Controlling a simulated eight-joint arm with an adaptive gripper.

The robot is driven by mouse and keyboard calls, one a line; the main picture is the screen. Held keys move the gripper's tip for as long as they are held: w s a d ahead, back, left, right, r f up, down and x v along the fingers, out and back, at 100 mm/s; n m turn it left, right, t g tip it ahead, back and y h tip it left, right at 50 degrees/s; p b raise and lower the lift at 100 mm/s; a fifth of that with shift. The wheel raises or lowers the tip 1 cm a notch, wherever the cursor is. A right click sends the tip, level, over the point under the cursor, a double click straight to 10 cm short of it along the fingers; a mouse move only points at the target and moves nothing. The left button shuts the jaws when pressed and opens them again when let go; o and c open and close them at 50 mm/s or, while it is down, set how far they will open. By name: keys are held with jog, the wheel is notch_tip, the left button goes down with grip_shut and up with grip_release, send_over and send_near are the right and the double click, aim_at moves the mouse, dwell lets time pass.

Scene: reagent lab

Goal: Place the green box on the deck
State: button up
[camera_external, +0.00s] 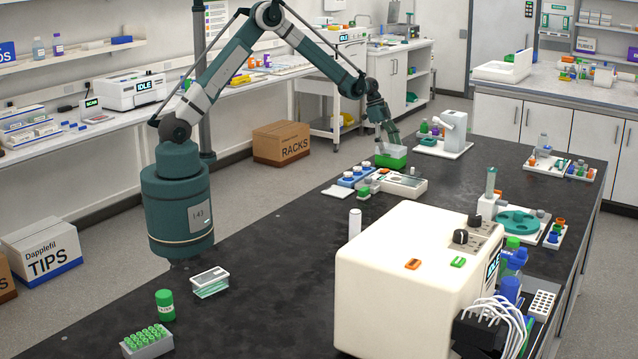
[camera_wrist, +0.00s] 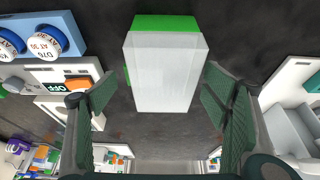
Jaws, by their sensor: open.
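The green box (camera_external: 391,160) stands on the black bench in the external view, with a pale upper part and a green lower part. In the wrist view the green box (camera_wrist: 163,24) shows its green edge beyond a pale, translucent face. My gripper (camera_wrist: 158,92) is open, with one green finger on each side of the near end of the box. Gaps show between the fingers and the box. In the external view my gripper (camera_external: 388,138) is just above and behind the box. I cannot tell which surface is the deck.
A blue rack with round blue-capped items (camera_external: 357,176) and a flat white device (camera_external: 404,186) stand close to the box. A white instrument on a base (camera_external: 446,146) is to its right. A large cream machine (camera_external: 400,270) stands nearer.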

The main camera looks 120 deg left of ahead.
jog(key=v, duration=0.9)
jog(key=shift+s+r, duration=0.15)
jog(key=shift+r, duration=0.2)
dwell(0.6)
